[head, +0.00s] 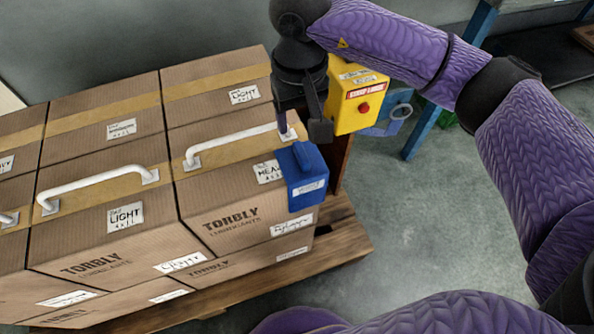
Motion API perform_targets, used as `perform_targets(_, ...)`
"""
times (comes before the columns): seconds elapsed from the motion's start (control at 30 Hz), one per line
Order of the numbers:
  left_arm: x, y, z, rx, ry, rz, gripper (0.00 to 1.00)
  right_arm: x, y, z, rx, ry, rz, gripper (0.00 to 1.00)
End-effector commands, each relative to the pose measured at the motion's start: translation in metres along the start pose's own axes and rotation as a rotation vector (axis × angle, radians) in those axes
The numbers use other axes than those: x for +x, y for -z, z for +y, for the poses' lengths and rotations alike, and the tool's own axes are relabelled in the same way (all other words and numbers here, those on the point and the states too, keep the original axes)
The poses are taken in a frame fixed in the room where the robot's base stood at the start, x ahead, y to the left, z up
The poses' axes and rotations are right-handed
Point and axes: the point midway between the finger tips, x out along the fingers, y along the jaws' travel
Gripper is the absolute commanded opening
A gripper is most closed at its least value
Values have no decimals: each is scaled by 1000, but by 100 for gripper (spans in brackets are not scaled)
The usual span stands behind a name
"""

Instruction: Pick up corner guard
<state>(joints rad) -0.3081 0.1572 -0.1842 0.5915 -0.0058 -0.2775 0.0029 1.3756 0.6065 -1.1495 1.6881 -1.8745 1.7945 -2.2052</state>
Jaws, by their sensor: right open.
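The blue corner guard (302,175) sits over the top right front corner of the nearest right-hand cardboard box (222,207). It has a small white label on its front face. My right gripper (301,128) hangs above and just behind the corner guard, pointing down. Its fingers are apart, with nothing seen between them, and it looks clear of the guard. One finger is close to the right end of the box's white handle (235,142). My left gripper is not in view.
Several taped Torbly boxes with white handles are stacked on a wooden pallet (343,240). A yellow box with a red button (357,100) stands just right of my gripper. A blue frame (425,118) is behind it. The grey floor (420,230) at right is clear.

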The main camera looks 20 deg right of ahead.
Motion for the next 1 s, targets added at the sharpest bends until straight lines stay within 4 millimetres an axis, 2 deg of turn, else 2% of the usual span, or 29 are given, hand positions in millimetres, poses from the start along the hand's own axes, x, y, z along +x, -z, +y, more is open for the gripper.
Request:
perform_targets(0.03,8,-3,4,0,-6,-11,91,16,-1,0,1,1,-7,65)
perform_targets(0.1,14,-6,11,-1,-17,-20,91,31,-1,0,2,3,-9,65)
perform_targets(0.27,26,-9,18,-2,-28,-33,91,55,-4,-1,3,6,-8,65)
perform_targets(0.4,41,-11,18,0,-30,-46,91,85,-8,-1,5,7,-10,65)
perform_targets(0.47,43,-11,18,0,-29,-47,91,90,-8,-1,6,6,-7,65)
perform_targets(0.63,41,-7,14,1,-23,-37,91,86,-7,-1,6,6,-3,65)
perform_targets(0.67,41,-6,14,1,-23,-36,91,86,-7,-1,6,6,-3,60)
perform_targets(0.93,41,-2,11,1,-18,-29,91,86,-7,-1,6,7,-3,3)
perform_targets(1.0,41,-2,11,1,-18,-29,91,86,-7,-1,6,7,-3,0)
